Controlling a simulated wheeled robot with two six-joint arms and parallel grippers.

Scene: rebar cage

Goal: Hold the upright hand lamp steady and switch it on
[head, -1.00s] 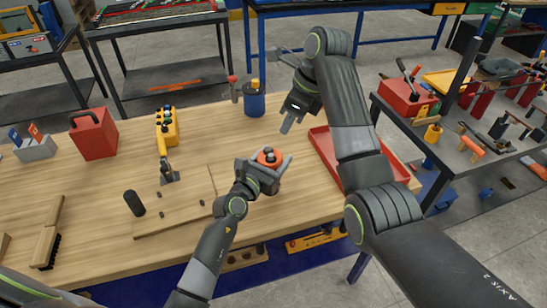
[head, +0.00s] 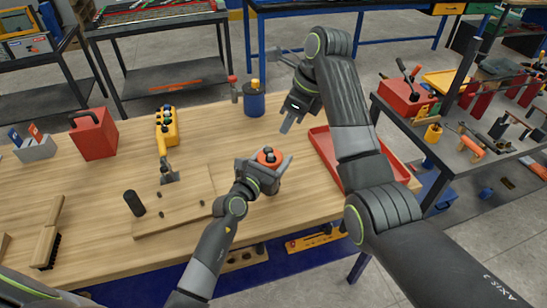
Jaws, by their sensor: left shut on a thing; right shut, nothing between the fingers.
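The hand lamp (head: 269,156) stands upright on the wooden workbench, seen from above as a round orange top with a dark knob in its middle. My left gripper (head: 264,168) is shut on it, with fingers on both sides of its body. The lower body of the lamp is mostly hidden by the gripper. My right gripper (head: 286,126) is shut and empty, above the bench, up and to the right of the lamp and apart from it.
A red tray (head: 325,150) lies right of the lamp, partly under my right arm. A blue cup (head: 254,102) with tools stands behind. A wooden board (head: 185,217), a dark cylinder (head: 134,203), a yellow tool (head: 166,140) and a red can (head: 94,135) are to the left.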

